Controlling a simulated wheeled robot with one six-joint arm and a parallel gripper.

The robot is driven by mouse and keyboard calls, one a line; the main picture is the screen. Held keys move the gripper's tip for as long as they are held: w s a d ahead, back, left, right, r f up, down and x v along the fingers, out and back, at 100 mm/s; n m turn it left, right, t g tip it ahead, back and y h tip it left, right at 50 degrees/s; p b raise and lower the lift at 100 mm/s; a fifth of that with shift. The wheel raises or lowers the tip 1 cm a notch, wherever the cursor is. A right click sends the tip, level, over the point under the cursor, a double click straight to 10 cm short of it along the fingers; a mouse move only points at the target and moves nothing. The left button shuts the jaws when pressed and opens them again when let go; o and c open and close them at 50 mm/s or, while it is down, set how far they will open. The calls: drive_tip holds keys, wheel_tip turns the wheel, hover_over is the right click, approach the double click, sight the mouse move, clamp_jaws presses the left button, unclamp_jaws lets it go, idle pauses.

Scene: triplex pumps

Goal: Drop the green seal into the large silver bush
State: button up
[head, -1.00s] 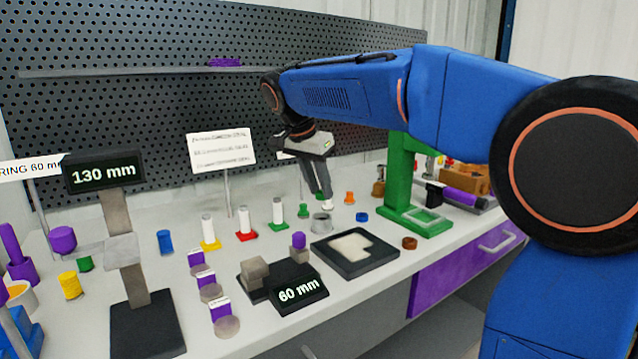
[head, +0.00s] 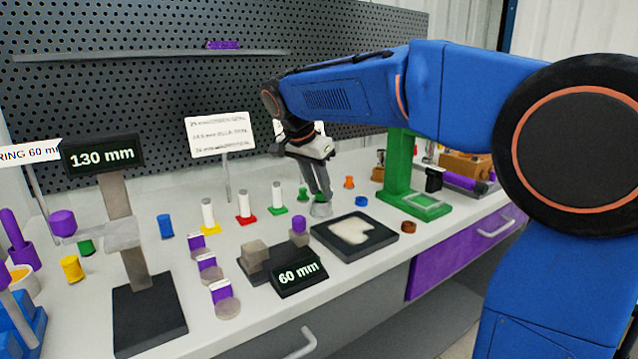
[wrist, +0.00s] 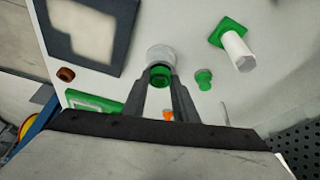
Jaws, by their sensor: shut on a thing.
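The green seal (wrist: 160,76) is held between my fingertips in the wrist view. My gripper (head: 321,197) is shut on it and points down. The large silver bush (wrist: 158,54) is a pale grey ring directly at the fingertips; the seal overlaps its near side in this view. In the head view the silver bush (head: 320,210) stands upright on the bench, just under my fingertips. The seal is hard to make out there, and I cannot tell whether it is inside the bush or just above it.
Another green piece (wrist: 203,79) stands close beside the bush. A white cylinder on a green base (wrist: 235,45) is farther off. A black tray (head: 355,236) lies in front of the bush, and a green press frame (head: 401,175) stands to the right. An orange piece (head: 348,182) is behind.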

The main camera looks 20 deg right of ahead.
drive_tip(key=shift+f, duration=0.2)
idle(0.6)
drive_tip(key=o, duration=1.1)
drive_tip(key=v, duration=1.7)
drive_tip(key=shift+r, duration=0.25)
drive_tip(key=shift+w, duration=0.1)
